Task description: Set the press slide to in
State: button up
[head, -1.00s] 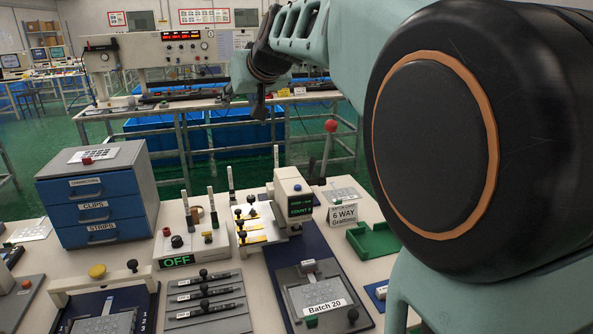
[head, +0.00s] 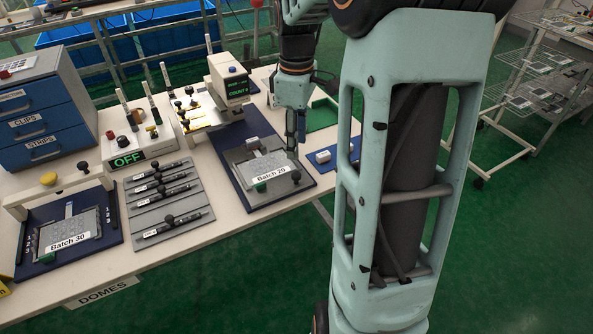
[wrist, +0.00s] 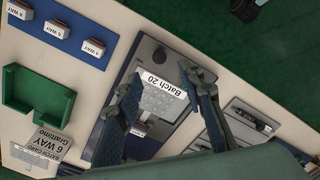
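The press (head: 228,80) is a cream head with a small dark display reading "COUNT" at the back of a blue base. Its grey slide (head: 240,156) extends forward along the base, carrying a film labelled "Batch 20" (head: 270,175). A black knob (head: 296,177) stands at the slide's front right, with a green piece to its left. My gripper (head: 291,148) points down just above and behind the knob. In the wrist view my gripper (wrist: 160,75) is open, with the slide's front part and dark knob (wrist: 158,57) between and beyond its fingers. Nothing shows between the fingertips.
A green tray (head: 322,115) and a blue strip with white blocks (head: 325,156) lie right of the press. A rack of black-handled bars (head: 168,205), a box reading OFF (head: 128,158) and a second "Batch 30" fixture (head: 68,240) stand left. Green floor lies in front.

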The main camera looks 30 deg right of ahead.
aim_at(296, 174)
notch_tip(296, 174, down, 10)
jog(key=shift+r+b, duration=0.1)
jog(key=shift+b, duration=0.6)
grip_shut()
